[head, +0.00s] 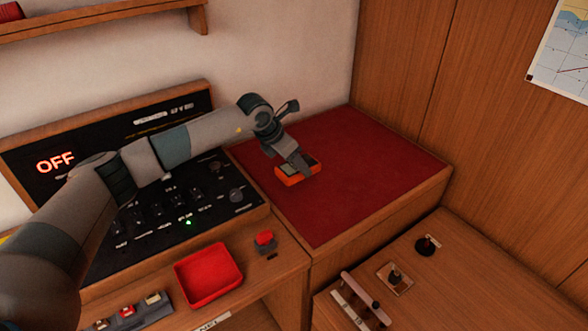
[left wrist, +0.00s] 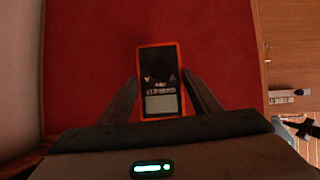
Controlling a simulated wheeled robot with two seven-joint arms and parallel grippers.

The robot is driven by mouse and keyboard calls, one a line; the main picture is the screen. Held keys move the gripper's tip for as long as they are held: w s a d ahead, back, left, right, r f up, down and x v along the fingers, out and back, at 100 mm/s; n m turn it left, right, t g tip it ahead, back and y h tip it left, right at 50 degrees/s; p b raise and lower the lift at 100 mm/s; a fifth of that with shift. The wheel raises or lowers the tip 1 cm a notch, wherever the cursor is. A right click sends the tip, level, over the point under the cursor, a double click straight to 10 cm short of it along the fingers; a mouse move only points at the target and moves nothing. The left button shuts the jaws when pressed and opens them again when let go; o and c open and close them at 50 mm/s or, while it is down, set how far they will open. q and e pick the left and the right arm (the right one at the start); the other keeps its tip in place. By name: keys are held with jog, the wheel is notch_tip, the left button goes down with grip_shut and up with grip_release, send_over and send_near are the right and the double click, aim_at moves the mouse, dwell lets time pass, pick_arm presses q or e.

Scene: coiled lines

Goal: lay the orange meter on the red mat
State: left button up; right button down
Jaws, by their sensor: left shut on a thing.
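The orange meter (head: 288,175) has an orange rim and a dark face with a pale screen. It also shows in the left wrist view (left wrist: 160,78), between the two fingers. My left gripper (head: 303,168) is shut on the meter and points down over the red mat (head: 370,160). The mat fills most of the left wrist view (left wrist: 90,60). The meter is over the mat's left part; I cannot tell if it touches the mat. My right gripper is in neither view.
A black control panel (head: 150,215) with a lit OFF sign stands left of the mat. A red tray (head: 208,275) and a red button (head: 264,238) are in front of it. A lower wooden surface at the right holds a black knob (head: 427,245) and levers.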

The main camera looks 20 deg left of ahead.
aim_at(291, 167)
pick_arm(q)
jog(key=shift+w+a+f, duration=0.1)
jog(key=shift+a+f, duration=0.1)
jog(key=shift+a, duration=0.05)
jog(key=shift+f+p, duration=0.45)
jog(key=shift+f, duration=0.05)
notch_tip(291, 167, down, 2)
jog(key=shift+p, duration=0.55)
jog(key=shift+f, duration=0.45)
